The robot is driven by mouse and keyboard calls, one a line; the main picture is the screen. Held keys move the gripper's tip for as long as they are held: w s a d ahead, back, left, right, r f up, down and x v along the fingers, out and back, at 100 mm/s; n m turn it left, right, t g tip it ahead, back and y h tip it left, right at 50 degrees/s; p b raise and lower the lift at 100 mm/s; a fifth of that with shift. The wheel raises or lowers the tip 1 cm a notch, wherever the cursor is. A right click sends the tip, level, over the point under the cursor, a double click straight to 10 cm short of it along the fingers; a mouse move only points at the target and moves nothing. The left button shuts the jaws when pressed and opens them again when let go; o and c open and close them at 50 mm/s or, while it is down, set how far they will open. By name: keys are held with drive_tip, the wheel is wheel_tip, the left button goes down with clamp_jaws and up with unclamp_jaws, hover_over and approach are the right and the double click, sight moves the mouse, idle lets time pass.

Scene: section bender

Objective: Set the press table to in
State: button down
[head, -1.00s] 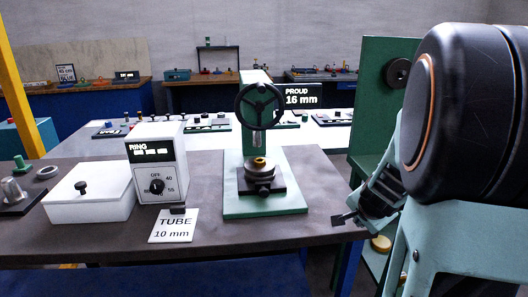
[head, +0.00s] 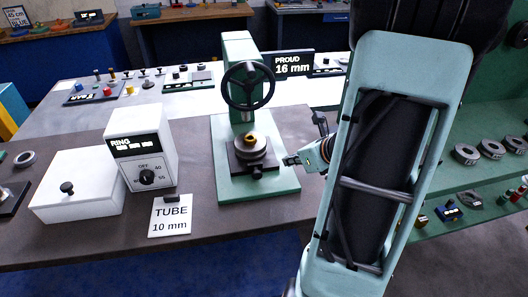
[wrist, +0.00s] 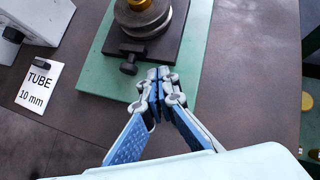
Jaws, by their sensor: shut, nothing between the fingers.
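The press is a green frame (head: 238,50) on a green base plate (head: 262,188) with a black handwheel (head: 248,86). Its dark table (head: 252,156) carries a grey round die with a brass piece (head: 249,138). A small dark knob (head: 257,173) sticks out of the table's front; it also shows in the wrist view (wrist: 128,68). My gripper (head: 288,161) is shut and empty, just right of the press table. In the wrist view its fingertips (wrist: 158,72) are over the green base plate, right of the knob and apart from it.
Left of the press stand a white control box (head: 143,145) reading RING, a "TUBE 10 mm" card (head: 171,216) and a white lidded box (head: 78,187). Green shelves with rings (head: 466,154) stand right.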

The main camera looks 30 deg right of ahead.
sight(263, 158)
drive_tip(key=x, duration=0.8)
drive_tip(key=shift+f+b, duration=0.15)
drive_tip(key=shift+b, duration=0.25)
drive_tip(key=w, duration=0.2)
drive_tip(key=w+p, duration=0.1)
drive_tip(key=shift+w+a, duration=0.25)
drive_tip(key=shift+a, duration=0.05)
drive_tip(key=shift+w, duration=0.45)
